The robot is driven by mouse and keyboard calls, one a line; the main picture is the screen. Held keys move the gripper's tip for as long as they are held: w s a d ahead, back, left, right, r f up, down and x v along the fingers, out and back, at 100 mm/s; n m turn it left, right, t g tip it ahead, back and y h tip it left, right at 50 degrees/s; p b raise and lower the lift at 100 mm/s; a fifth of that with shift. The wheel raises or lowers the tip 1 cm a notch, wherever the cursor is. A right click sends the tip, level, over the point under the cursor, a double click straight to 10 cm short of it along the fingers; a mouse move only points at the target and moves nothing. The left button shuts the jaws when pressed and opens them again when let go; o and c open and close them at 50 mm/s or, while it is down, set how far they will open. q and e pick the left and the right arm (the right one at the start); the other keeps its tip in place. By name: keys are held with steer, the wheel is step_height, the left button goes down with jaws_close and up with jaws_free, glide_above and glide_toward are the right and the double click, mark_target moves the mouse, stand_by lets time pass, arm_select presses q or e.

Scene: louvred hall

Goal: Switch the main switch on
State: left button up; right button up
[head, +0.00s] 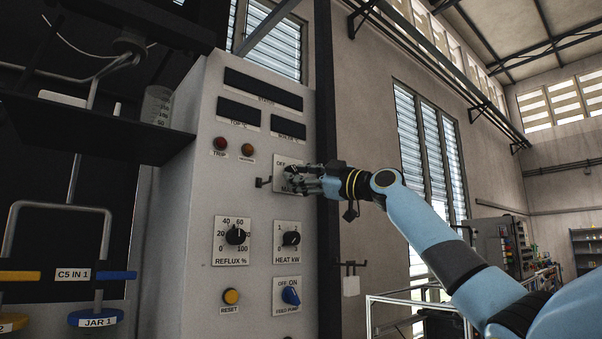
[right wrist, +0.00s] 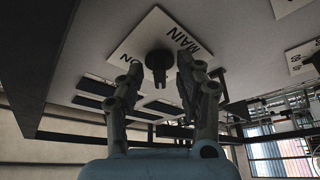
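The main switch is a white plate lettered MAIN (head: 284,162) on the grey control panel (head: 205,200); my right gripper covers most of it in the head view. In the right wrist view the plate (right wrist: 128,45) shows MAIN and ON, with a dark knob (right wrist: 158,66) at its middle. My right gripper (head: 294,181) is at the plate. In the right wrist view its two fingers (right wrist: 160,76) stand apart, one on each side of the knob, with narrow gaps. I cannot tell which way the knob points. My left gripper is in neither view.
Two indicator lamps (head: 221,143) are above left. A dark shelf (head: 95,125) juts out left of the panel.

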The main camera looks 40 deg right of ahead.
steer(key=shift+c, duration=0.2)
jaws_close()
